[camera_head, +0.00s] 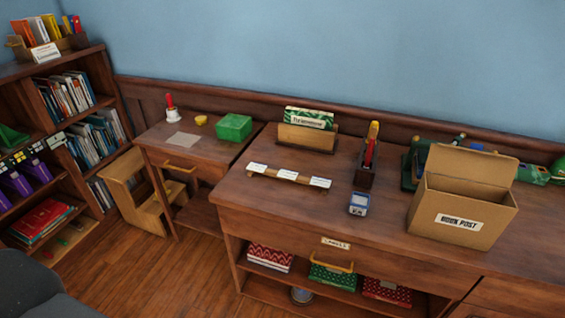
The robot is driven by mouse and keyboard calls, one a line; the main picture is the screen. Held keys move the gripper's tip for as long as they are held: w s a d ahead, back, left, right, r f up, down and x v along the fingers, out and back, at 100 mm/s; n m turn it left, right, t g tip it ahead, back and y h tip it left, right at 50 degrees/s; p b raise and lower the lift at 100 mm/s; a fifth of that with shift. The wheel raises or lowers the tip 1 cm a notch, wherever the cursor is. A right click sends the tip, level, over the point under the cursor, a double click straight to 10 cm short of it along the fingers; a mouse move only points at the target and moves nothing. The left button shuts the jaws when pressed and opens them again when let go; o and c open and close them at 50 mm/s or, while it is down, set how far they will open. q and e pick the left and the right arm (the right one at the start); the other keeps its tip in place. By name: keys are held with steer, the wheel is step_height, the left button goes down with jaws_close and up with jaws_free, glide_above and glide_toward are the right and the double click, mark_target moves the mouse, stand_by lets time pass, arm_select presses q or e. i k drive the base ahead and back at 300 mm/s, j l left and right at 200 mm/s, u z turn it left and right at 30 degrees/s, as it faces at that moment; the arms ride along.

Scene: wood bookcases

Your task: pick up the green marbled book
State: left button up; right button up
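A green-and-white patterned book-like item (309,117) stands upright in a wooden holder (306,136) at the back of the long desk. It bears a white label whose text I cannot read surely. A green patterned item (333,277) lies on the shelf below the desk, between red patterned ones. A plain green block (234,127) sits on the small side desk. I cannot tell surely which of these is the green marbled book. Neither of my grippers is in view.
On the long desk (260,205) are a cardboard box marked "BOOK POST" (459,224), a labelled wooden strip (288,178), a blue device (359,204) and a pen holder (365,171). A bookcase (95,75) and wooden step stool (150,215) stand left.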

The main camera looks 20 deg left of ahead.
mark_target(305, 118)
steer(key=i+j, duration=1.1)
steer(key=j, duration=0.25)
